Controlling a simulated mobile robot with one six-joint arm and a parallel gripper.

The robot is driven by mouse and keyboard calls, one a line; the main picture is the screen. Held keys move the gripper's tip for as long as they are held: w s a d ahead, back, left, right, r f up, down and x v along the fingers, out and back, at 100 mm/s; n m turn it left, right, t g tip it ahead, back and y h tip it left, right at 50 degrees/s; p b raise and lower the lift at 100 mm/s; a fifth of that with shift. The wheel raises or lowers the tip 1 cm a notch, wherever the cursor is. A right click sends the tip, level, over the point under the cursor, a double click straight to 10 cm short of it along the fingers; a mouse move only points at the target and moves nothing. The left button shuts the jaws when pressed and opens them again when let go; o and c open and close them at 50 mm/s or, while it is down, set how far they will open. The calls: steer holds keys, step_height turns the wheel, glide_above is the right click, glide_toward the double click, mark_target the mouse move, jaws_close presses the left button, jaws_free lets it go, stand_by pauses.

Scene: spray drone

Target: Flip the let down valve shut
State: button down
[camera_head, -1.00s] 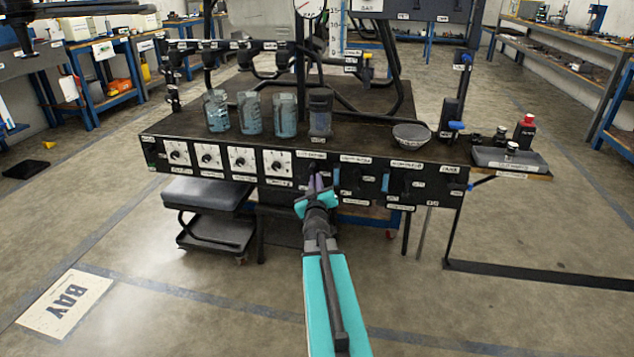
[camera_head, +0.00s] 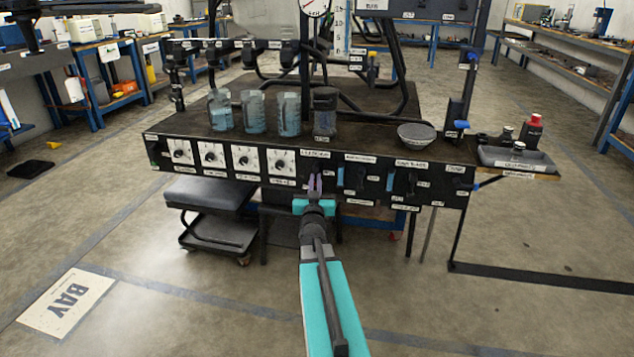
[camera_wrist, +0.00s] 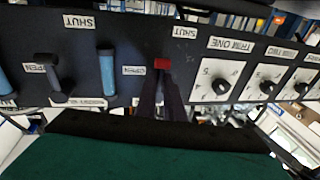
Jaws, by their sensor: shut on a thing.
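The black bench front panel (camera_head: 335,175) carries a row of valve levers and dials. My gripper (camera_head: 315,184) has its purple fingers at the panel, just right of the dials. In the wrist view, which is upside down, its dark fingers (camera_wrist: 161,92) are shut on a valve lever with a red end (camera_wrist: 161,64). Its SHUT label (camera_wrist: 184,32) and OPEN label (camera_wrist: 133,70) show beside it. The fingers hide most of the lever, and I cannot tell its exact angle. The valve's name label is too small to read.
A blue lever (camera_wrist: 107,72) and a dark-handled lever (camera_wrist: 55,72) are close by in the wrist view. A dial (camera_wrist: 221,86) is on the other side. Beakers (camera_head: 255,111) and a bowl (camera_head: 416,135) stand on the bench. A stool (camera_head: 211,195) is below.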

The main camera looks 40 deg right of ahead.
steer(key=shift+w+a+f, duration=0.1)
steer(key=shift+a, duration=0.1)
steer(key=c, duration=1.9)
jaws_free()
steer(key=shift+o, duration=0.2)
steer(key=shift+d, duration=0.1)
steer(key=shift+s, duration=0.2)
steer(key=p+v, duration=0.1)
steer(key=v, duration=0.1)
steer(key=p+v, duration=0.2)
steer(key=v, duration=0.1)
steer(key=shift+s+a, duration=0.2)
steer(key=shift+a, duration=0.05)
steer(key=p+v, duration=0.2)
steer(key=p, duration=0.5)
steer(key=shift+s+a+p, duration=0.15)
steer(key=shift+s+p, duration=0.05)
steer(key=shift+p, duration=0.15)
